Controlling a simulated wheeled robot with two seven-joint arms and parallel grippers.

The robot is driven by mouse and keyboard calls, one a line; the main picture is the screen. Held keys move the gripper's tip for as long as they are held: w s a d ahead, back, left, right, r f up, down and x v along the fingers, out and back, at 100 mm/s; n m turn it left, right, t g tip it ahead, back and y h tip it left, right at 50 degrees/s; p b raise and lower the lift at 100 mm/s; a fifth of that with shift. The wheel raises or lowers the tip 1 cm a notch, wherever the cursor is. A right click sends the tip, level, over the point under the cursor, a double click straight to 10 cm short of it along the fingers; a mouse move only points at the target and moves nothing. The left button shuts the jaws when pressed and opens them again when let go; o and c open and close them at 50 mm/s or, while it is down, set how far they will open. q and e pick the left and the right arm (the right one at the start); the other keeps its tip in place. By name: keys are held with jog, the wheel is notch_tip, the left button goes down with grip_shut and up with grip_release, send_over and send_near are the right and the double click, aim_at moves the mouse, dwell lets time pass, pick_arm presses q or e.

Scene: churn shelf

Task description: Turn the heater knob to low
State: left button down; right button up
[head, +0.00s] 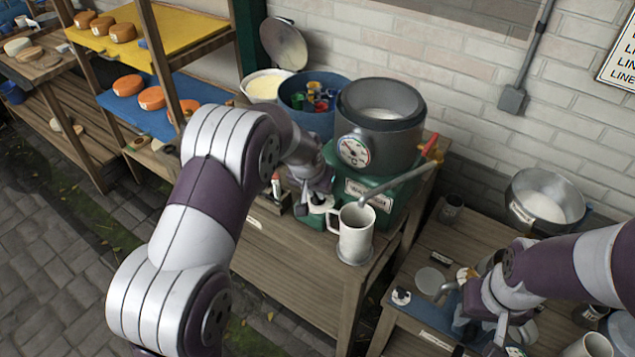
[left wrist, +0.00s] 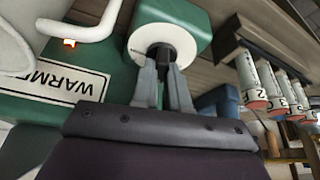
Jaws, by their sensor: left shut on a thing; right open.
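The warmer is a metal vat (head: 379,112) on a green base (head: 385,193) labelled WARMER, with a round gauge (head: 354,151) on its front. In the left wrist view a green box carries a white dial disc (left wrist: 182,40) with a dark heater knob (left wrist: 161,52) at its centre. My left gripper (left wrist: 162,75) is shut on this knob. Its fingers hide part of the knob and dial, and I cannot read a setting. In the head view my left gripper (head: 317,200) is at the warmer's front left. My right gripper (head: 497,332) is open over the lower right table.
A white mug (head: 355,236) stands under the warmer's spout, close to my left gripper. A blue bucket (head: 312,118) with coloured items stands behind. White labelled tubes (left wrist: 270,82) are at the right in the left wrist view. A metal pan (head: 545,202) is at right.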

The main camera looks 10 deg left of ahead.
pick_arm(q)
jog(key=shift+f+m+b, duration=0.15)
jog(key=shift+m+b, duration=0.3)
jog(key=shift+m, duration=0.15)
jog(key=shift+a+m+h+b, duration=0.1)
jog(key=shift+m+h+b, duration=0.3)
jog(key=shift+m+b, duration=0.25)
jog(key=shift+r, duration=0.2)
jog(key=c, duration=1.1)
grip_release()
jog(key=shift+c, duration=0.2)
jog(key=b+v, duration=0.1)
jog(key=v, duration=1.1)
jog(key=shift+r, duration=0.35)
jog(key=shift+a, duration=0.1)
